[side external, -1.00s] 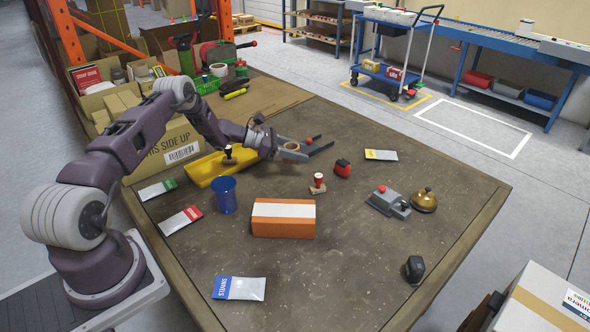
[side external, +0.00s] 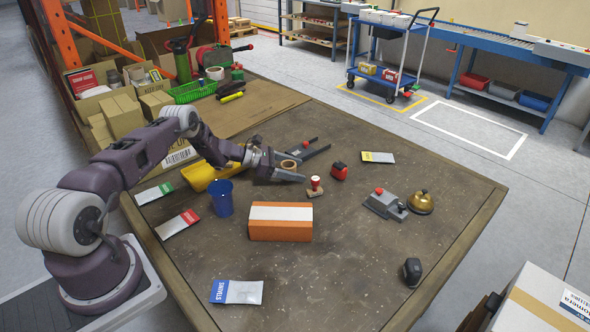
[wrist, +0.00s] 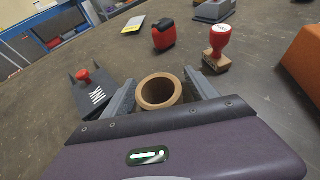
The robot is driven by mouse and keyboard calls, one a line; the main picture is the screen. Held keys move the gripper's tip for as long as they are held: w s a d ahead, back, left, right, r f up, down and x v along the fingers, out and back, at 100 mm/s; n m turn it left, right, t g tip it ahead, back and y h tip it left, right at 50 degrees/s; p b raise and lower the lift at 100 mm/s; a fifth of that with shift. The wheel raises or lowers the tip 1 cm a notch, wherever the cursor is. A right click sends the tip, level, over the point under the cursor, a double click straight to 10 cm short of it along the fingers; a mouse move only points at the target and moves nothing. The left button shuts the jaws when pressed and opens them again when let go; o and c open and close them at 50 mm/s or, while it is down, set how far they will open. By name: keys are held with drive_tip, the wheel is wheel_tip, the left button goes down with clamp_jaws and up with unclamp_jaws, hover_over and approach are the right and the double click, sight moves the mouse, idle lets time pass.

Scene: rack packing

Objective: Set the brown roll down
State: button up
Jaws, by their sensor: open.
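The brown roll (wrist: 160,92) is a short hollow ring with its open end showing in the wrist view. It lies between the two fingers of my gripper (wrist: 161,97), which are spread with a narrow gap on each side of it. In the side view the roll (side external: 289,164) shows between the fingers of my gripper (side external: 290,168), low over the table (side external: 345,230). Its lower edge is hidden, so its contact with the table cannot be told for sure.
A red-handled stamp (side external: 315,186) stands close to the right finger. A dark forked item with a red knob (wrist: 83,75) lies left of my gripper in the wrist view. A red-black block (side external: 339,171), blue cup (side external: 221,198) and orange-white box (side external: 281,221) are near. Table space is free at front right.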

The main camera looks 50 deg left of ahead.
drive_tip(key=shift+r, duration=0.1)
drive_tip(key=v, duration=1.2)
drive_tip(key=w+d+r+m+g+h, duration=0.1)
drive_tip(key=d+r+m+g, duration=0.3)
drive_tip(key=d+r, duration=0.5)
drive_tip(key=s+d+r+m+g+y, duration=0.1)
drive_tip(key=s+d+r+m+g, duration=0.1)
drive_tip(key=s+d+r+m, duration=0.5)
drive_tip(key=s+d+r+m+g+y, duration=0.1)
drive_tip(key=s+d+r+m+g, duration=0.15)
drive_tip(key=d+r+m, duration=0.5)
drive_tip(key=s+d+r+m+y, duration=0.2)
drive_tip(key=s+d+r, duration=0.15)
drive_tip(key=s, duration=0.25)
drive_tip(key=s+d+r+m+y, duration=0.2)
drive_tip(key=s+d+r, duration=0.15)
drive_tip(key=s, duration=0.25)
drive_tip(key=s+a+m+t+y, duration=0.1)
drive_tip(key=s+m+t+y, duration=0.2)
drive_tip(key=s, duration=1.1)
drive_tip(key=m, duration=0.3)
drive_tip(key=shift+f, duration=0.2)
drive_tip(key=shift+w+a, duration=0.1)
drive_tip(key=shift+a, duration=0.05)
